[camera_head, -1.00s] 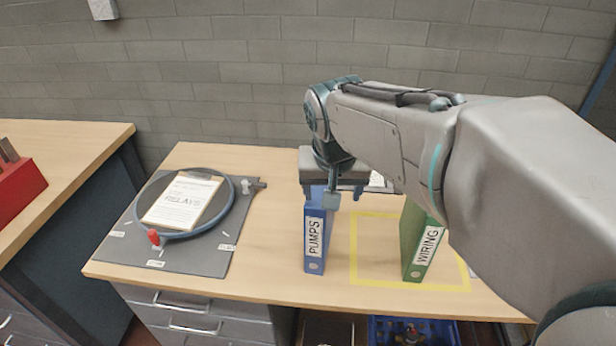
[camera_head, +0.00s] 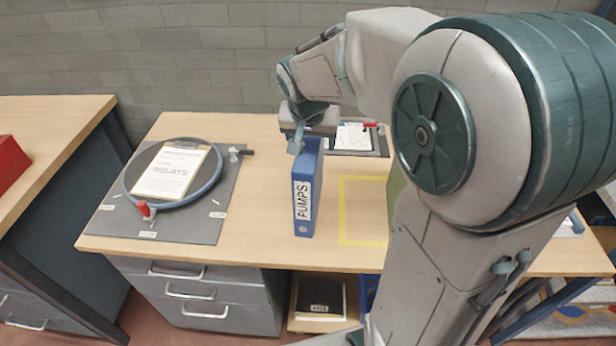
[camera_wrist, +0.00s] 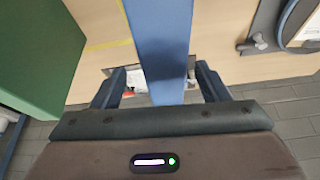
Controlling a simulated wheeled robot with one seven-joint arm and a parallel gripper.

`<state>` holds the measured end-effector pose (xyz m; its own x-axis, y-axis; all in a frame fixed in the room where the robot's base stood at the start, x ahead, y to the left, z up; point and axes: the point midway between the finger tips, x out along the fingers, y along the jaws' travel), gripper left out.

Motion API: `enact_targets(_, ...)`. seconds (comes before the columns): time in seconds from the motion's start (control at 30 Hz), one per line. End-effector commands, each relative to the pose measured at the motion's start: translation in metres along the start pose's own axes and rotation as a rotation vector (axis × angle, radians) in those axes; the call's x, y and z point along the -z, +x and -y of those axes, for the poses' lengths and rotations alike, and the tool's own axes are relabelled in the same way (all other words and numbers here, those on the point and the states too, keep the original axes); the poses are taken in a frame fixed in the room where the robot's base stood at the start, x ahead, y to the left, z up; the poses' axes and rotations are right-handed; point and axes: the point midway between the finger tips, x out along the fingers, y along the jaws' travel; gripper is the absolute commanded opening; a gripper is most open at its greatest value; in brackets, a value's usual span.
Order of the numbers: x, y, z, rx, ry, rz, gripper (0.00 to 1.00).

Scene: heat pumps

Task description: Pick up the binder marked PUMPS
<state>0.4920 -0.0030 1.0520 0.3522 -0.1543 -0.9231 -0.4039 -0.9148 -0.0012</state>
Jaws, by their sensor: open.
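The blue binder marked PUMPS (camera_head: 303,205) stands upright on the wooden table, its label facing the front. My gripper (camera_head: 311,141) is at the binder's upper back part in the head view, with one finger showing beside its top left edge; the other finger is hidden. In the wrist view, my gripper (camera_wrist: 161,85) is open. The blue binder (camera_wrist: 158,38) runs between the two fingers, with a visible gap on each side. Its label is not seen there.
A green binder (camera_wrist: 35,55) stands beside the blue one; my arm mostly hides it in the head view. A yellow outlined square (camera_head: 362,241) lies right of the blue binder. A grey mat (camera_head: 205,226) with a ring and clipboard is on the left.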

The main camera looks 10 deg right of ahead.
Motion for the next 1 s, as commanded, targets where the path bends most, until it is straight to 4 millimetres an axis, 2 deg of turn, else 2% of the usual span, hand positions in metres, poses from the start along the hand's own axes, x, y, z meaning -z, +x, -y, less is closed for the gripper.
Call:
enact_targets(0.2, 0.0, 0.032, 0.005, -0.003, -0.002, 0.005, 0.69)
enact_targets(0.3, 0.0, 0.04, 0.005, -0.001, -0.001, 0.003, 0.69)
enact_targets(1.0, -0.001, 0.045, 0.005, 0.0, -0.001, 0.001, 0.69)
